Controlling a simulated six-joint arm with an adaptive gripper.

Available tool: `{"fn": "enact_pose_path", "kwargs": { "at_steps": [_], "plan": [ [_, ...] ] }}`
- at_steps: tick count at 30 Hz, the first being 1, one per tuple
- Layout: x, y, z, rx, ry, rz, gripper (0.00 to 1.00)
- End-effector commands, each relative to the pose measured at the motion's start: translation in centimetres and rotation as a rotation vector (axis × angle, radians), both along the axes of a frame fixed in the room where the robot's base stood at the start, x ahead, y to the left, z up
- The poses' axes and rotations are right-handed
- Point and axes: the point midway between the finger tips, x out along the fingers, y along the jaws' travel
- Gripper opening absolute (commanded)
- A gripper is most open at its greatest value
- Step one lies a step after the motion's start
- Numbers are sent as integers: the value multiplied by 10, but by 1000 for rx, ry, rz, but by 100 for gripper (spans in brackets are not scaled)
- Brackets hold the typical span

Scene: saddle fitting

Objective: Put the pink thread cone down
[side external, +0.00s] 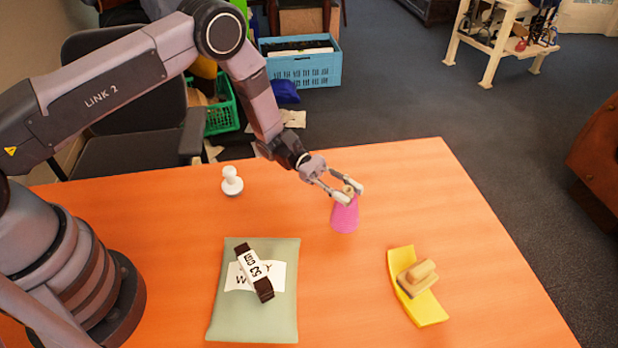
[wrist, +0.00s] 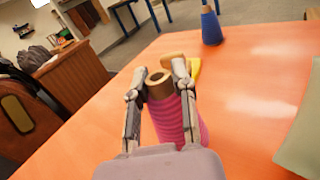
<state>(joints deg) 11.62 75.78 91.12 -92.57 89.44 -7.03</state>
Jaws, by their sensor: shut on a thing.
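The pink thread cone (side external: 344,217) is upright over the right half of the orange table, with its narrow brown top upward. My gripper (side external: 341,194) is shut on the cone near its top. In the wrist view, the pink thread cone (wrist: 168,118) stands between the two fingers of my gripper (wrist: 160,76), and its hollow brown tip shows. The lower part of the cone is partly hidden by the gripper in the wrist view. I cannot tell whether its base touches the table.
A grey-green pad (side external: 228,318) bears a white paper and dark strap. A yellow curved piece (side external: 430,312) bears a wooden block (side external: 417,276). A white knobbed thing (side external: 231,182) stands behind left. A blue cone (wrist: 211,27) shows in the wrist view. The table around the pink cone is clear.

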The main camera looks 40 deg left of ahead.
Motion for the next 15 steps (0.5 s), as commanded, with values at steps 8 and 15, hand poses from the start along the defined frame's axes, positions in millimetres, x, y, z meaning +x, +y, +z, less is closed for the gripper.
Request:
{"fn": "enact_pose_path", "kwargs": {
  "at_steps": [8,15],
  "plan": [
    [0,-1,-32,1,1,-1,0],
    [0,0,-32,1,1,-1,0]
  ]
}}
